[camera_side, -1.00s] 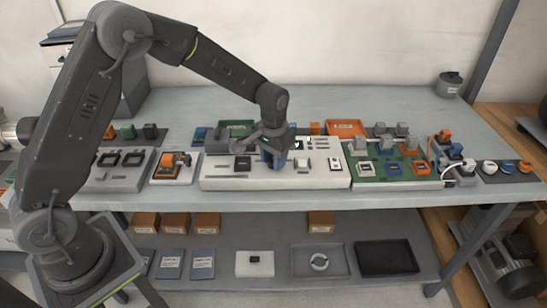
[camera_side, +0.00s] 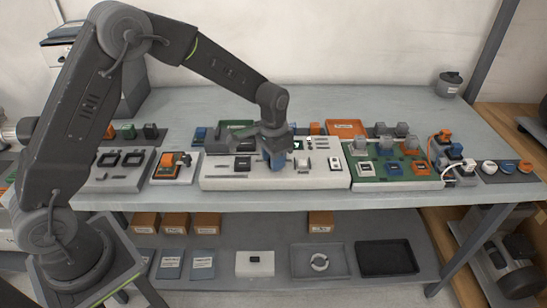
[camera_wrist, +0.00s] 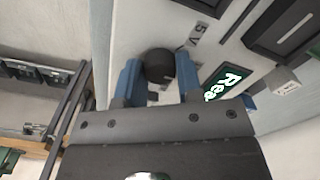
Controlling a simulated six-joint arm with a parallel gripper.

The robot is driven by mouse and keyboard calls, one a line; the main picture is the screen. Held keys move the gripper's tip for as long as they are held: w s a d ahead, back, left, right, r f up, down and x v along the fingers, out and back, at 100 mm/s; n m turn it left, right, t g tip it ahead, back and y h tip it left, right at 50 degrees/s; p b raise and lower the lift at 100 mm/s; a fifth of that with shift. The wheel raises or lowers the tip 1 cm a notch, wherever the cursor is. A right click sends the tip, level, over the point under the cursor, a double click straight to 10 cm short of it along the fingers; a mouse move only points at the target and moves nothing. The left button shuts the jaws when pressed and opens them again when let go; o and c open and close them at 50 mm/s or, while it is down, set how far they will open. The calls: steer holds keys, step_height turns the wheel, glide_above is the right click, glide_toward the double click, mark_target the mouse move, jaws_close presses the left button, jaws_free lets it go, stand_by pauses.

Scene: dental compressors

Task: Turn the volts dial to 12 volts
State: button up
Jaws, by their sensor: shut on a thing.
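The volts dial (camera_wrist: 160,65) is a round black knob on a pale panel in the wrist view. My gripper (camera_wrist: 159,72) has its two blue fingers on either side of the knob and is shut on it. The dial's pointer and scale numbers cannot be read.
A green board with several blocks (camera_side: 410,181) stands to the right, and an orange device (camera_side: 176,160) to the left. An orange tray (camera_side: 346,128) lies behind.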

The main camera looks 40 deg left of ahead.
steer(key=o, duration=0.9)
step_height(320, 180, up, 14)
steer(key=shift+f, duration=0.1)
